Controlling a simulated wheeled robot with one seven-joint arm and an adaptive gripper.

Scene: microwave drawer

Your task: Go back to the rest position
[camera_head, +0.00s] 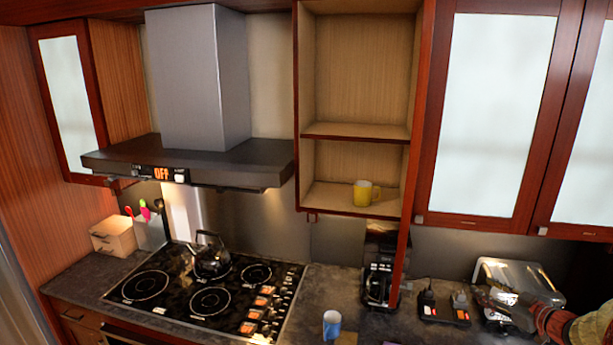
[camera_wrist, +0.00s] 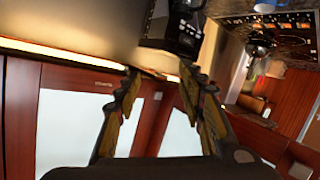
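My gripper (camera_head: 493,301) is at the lower right of the head view, in front of a shiny metal appliance (camera_head: 512,272) on the counter. In the wrist view my gripper (camera_wrist: 160,82) has its two fingers spread apart with nothing between them. The wrist view is turned over, with cabinet doors (camera_wrist: 172,132) behind the fingers. My arm enters the head view from the right edge. I cannot tell from the head view whether the fingers touch the appliance.
A yellow mug (camera_head: 364,194) stands on the open shelf (camera_head: 332,198). A blue mug (camera_head: 332,324) and a coffee maker (camera_head: 378,284) are on the counter. A kettle (camera_head: 211,257) sits on the stove (camera_head: 165,305) under the hood (camera_head: 200,160). Small dark devices (camera_head: 443,305) lie left of my gripper.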

